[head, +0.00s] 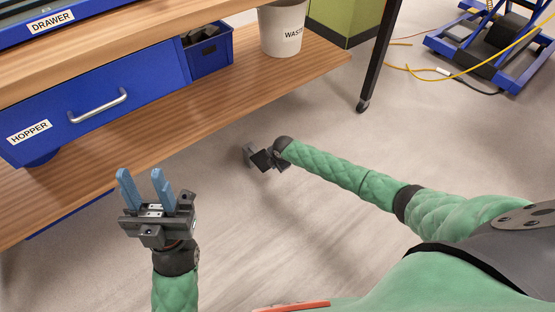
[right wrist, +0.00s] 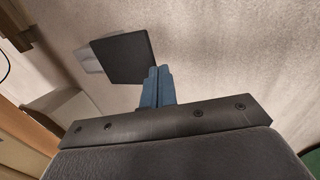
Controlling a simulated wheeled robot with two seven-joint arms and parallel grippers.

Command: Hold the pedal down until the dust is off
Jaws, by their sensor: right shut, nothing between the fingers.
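The pedal, a dark square plate (head: 261,160) on a light grey base, is on the floor in the middle of the head view. In the right wrist view the plate (right wrist: 122,58) lies just beyond my right gripper's fingertips (right wrist: 157,72). These blue fingers are shut together and empty, and their tips overlap the plate's near corner; I cannot tell whether they touch it. I cannot tell whether the plate is pressed. My left gripper (head: 143,176) is open and empty, fingers up, at the left. I cannot make out any dust.
A wooden bench with a lower shelf (head: 180,120) fills the upper left. It carries a blue HOPPER drawer (head: 80,110), a blue bin (head: 210,55) and a WASTE bucket (head: 282,35). A dark table leg (head: 380,55) and a blue wheeled frame (head: 490,50) stand beyond open floor.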

